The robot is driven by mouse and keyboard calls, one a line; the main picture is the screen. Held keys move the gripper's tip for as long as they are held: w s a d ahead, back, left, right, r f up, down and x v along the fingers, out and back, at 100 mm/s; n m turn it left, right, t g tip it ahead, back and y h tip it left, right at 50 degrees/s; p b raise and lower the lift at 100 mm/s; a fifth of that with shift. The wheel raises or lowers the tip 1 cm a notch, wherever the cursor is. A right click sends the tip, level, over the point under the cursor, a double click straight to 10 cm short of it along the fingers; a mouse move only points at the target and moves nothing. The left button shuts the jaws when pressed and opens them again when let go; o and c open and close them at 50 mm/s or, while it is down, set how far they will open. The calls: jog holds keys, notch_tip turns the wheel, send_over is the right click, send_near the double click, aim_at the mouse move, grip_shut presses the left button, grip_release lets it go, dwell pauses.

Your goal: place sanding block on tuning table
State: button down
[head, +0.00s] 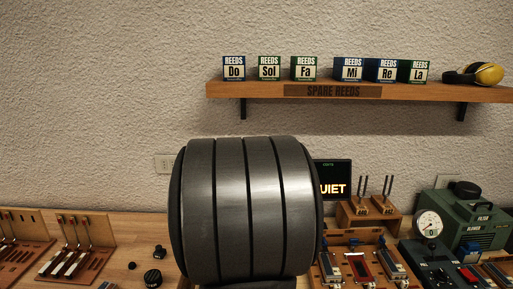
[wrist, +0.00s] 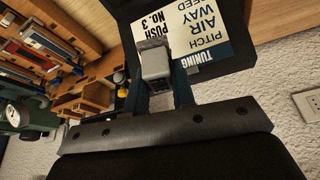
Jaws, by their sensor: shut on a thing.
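In the wrist view my gripper (wrist: 158,92) is shut on a small grey block (wrist: 154,62), which I take to be the sanding block, held between the two dark fingers. Behind the block is a dark panel (wrist: 221,72) with a cream and blue card (wrist: 192,35) printed "TUNING", "PITCH", "AIR WAY" and "PUSH NO. 3". I take this panel to be part of the tuning table. The block overlaps the card in the picture; I cannot tell whether it touches the panel. In the head view my own arm covers the middle and hides gripper and block.
Wooden racks (head: 357,213) and a green blower machine (head: 462,222) stand on the bench at right. Boards with levers (head: 75,250) and black knobs (head: 153,278) are at left. A wall shelf (head: 230,91) holds reed boxes and ear defenders. A lit sign (head: 333,180) stands behind my arm.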

jog(key=d, duration=0.1)
jog(key=w+d+r+n, duration=0.1)
jog(key=d+r+n, duration=0.1)
jog(key=d, duration=0.1)
jog(key=shift+w+y, duration=0.15)
jog(key=shift+y, duration=0.25)
